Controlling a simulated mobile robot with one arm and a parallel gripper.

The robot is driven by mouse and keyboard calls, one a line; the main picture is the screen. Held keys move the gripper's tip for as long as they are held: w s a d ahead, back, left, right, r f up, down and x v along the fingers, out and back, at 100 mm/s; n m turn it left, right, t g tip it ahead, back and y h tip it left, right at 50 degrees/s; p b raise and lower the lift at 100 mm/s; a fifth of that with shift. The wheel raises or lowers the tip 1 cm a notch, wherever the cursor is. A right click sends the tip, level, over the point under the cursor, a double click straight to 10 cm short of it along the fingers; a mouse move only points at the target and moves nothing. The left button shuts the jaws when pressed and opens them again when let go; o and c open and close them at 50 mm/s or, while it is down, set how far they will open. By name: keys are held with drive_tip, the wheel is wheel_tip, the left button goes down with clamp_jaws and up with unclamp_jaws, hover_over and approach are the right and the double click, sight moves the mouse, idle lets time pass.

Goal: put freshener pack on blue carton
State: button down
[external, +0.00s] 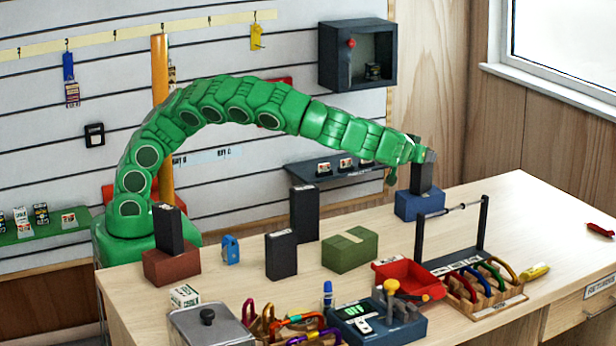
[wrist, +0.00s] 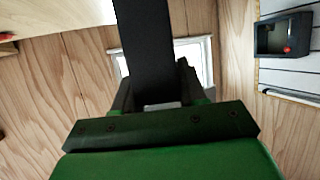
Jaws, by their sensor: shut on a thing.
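A dark, tall pack (external: 422,178), which I take to be the freshener pack, stands upright at the blue carton (external: 416,206) on the right half of the workbench. Its lower end meets the carton's top in the external view; I cannot tell whether it rests there or hangs just above. My gripper (external: 417,152) is shut on the pack's upper part, with the green arm arching over from the left. In the wrist view the dark pack (wrist: 146,50) runs between the two fingers of my gripper (wrist: 154,95). The blue carton is not visible there.
Similar dark packs stand upright on a red-brown block (external: 171,268) and on the bench (external: 281,256). A green carton (external: 350,250) lies left of the blue one. A black rack frame (external: 484,225) and a red tray (external: 408,284) stand in front. The bench's right side is mostly clear.

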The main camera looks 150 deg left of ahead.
drive_tip(key=shift+f, duration=0.1)
drive_tip(key=c, duration=0.6)
unclamp_jaws()
drive_tip(key=shift+c, duration=0.2)
drive_tip(key=shift+w+d+r, duration=0.15)
drive_tip(key=shift+d+r, duration=0.05)
drive_tip(key=shift+d, duration=0.1)
drive_tip(key=v, duration=1.1)
drive_tip(key=shift+d+r, duration=0.25)
